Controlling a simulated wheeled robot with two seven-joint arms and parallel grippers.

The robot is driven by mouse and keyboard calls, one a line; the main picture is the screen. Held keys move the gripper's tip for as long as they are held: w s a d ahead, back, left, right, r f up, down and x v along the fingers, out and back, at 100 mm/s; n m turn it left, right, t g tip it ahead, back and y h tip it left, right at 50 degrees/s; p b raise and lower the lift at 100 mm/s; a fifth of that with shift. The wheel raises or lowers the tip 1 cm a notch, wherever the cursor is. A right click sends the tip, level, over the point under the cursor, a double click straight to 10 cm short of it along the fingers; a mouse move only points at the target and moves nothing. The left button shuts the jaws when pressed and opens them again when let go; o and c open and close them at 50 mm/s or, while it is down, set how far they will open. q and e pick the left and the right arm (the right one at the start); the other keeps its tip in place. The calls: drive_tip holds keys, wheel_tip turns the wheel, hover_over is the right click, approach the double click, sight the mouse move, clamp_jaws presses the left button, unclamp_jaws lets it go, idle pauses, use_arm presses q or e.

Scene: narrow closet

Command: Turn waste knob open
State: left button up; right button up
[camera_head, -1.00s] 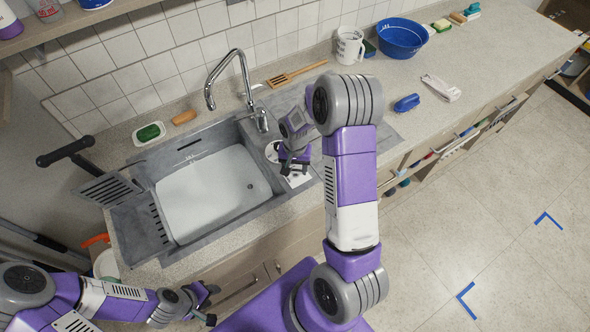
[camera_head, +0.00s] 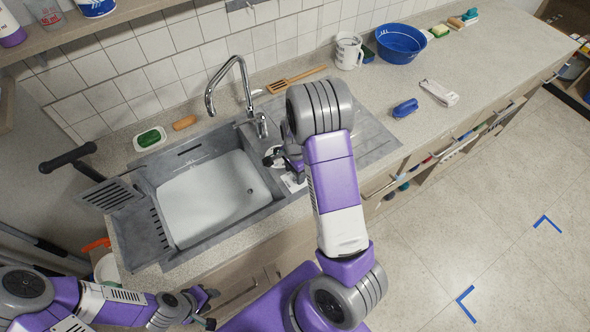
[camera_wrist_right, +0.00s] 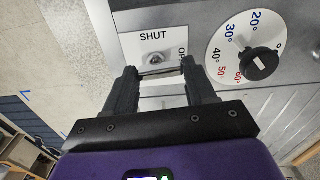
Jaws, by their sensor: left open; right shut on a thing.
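In the right wrist view, a white plate (camera_wrist_right: 147,42) marked "SHUT" carries a small silver waste knob (camera_wrist_right: 156,58). A second word on the plate, starting with "O", is partly hidden by a finger. My right gripper (camera_wrist_right: 160,73) has its fingers on either side of the knob and is shut on it. The knob's exact turn is hard to tell. In the head view the plate (camera_head: 293,182) lies right of the sink, and my right gripper (camera_head: 285,160) is there, partly hidden by my arm. My left gripper (camera_head: 205,306) is open and empty in front of the counter.
A black temperature knob (camera_wrist_right: 262,64) on a numbered dial (camera_wrist_right: 231,50) sits just right of the plate. The tap (camera_head: 243,85) rises behind the sink basin (camera_head: 210,198).

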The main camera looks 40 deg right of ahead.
drive_tip(key=shift+m, duration=0.5)
drive_tip(key=o, duration=1)
drive_tip(key=shift+o, duration=0.2)
wheel_tip(320, 180, up, 8)
drive_tip(key=shift+f+p, duration=0.15)
drive_tip(key=shift+p, duration=0.55)
